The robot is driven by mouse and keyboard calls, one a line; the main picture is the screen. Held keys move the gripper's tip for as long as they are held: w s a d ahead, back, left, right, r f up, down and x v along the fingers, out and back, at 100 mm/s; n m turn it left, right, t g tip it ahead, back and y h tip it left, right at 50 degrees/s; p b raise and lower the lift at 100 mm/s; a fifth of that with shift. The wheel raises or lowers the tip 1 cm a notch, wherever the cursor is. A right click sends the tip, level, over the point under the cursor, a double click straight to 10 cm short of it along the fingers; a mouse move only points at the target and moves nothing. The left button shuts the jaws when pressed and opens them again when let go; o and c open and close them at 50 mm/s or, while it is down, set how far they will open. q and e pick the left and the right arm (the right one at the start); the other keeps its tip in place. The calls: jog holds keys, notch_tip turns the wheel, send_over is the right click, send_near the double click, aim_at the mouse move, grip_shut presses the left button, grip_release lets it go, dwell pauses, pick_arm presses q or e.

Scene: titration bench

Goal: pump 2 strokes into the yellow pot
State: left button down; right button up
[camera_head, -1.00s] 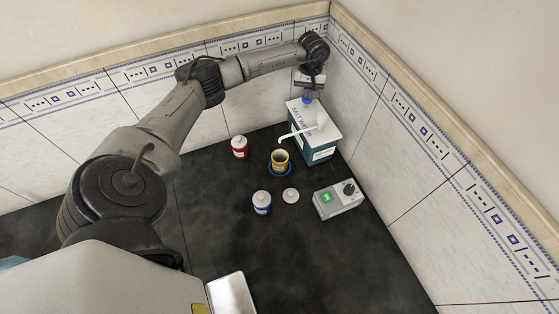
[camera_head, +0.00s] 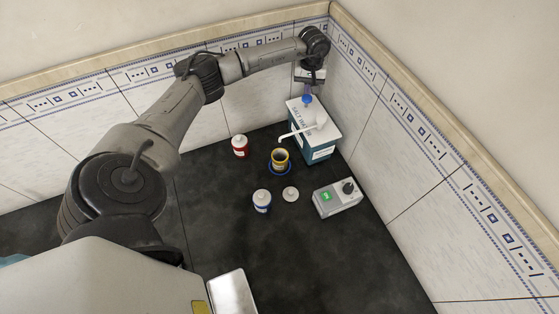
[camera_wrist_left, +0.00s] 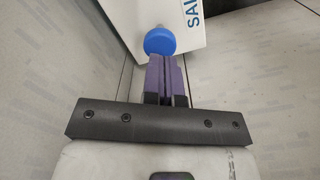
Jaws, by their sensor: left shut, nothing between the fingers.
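The salt water dispenser (camera_head: 314,151) is a teal and white box in the corner, with a blue pump top (camera_head: 307,99) and a white spout (camera_head: 297,133). The spout's tip is above or close to the open yellow pot (camera_head: 280,158), which stands on a blue ring and looks dark inside. My left gripper (camera_head: 308,90) is shut and empty, fingers pointing down right over the blue top. In the left wrist view, its purple fingertips (camera_wrist_left: 162,58) overlap the edge of the blue top (camera_wrist_left: 160,41); I cannot tell whether they touch. My right gripper is out of view.
A red jar (camera_head: 240,148) stands left of the pot. A blue jar (camera_head: 262,203) and a loose white lid (camera_head: 291,195) are in front. A grey device with a black knob (camera_head: 348,188) is at right. A metal tray (camera_head: 232,293) lies nearer. The dark bench between is clear.

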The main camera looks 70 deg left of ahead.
pick_arm(q)
jog(key=shift+r+p, duration=0.6)
jog(key=shift+r, duration=0.35)
notch_tip(320, 180, up, 4)
jog(key=shift+r+p, duration=0.1)
jog(key=shift+p, duration=1.15)
